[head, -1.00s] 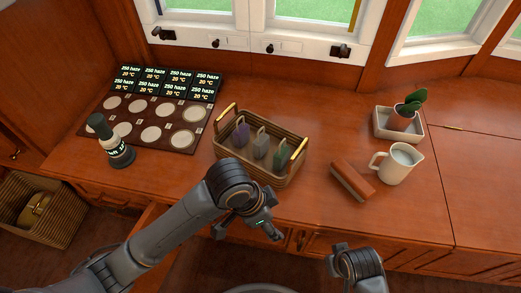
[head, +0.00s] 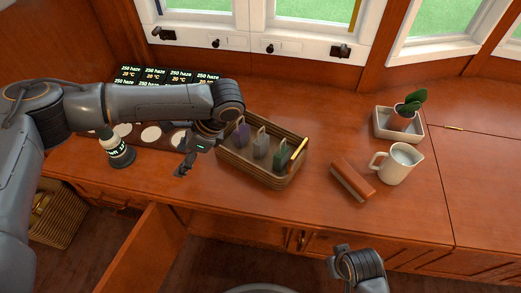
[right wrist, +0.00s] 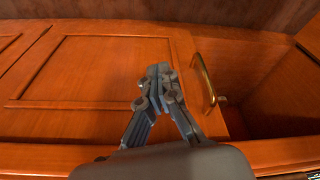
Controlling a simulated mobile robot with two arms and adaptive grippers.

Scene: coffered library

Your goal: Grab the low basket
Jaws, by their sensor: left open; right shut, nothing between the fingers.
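A low woven basket (head: 235,170) with gold-coloured bar handles stands on the wooden counter. Three small upright items, purple, grey and green, stand in it. Its right handle (head: 298,155) is in plain view; its left handle is hidden behind my left arm. My left gripper (head: 181,150) is open and empty, just left of the basket's left end, over the counter. My right gripper (right wrist: 158,72) is shut and empty, low in front of a wooden cabinet front in the right wrist view. It also shows at the bottom of the head view (head: 340,252), away from the basket.
Another basket (head: 62,220) sits lower left.

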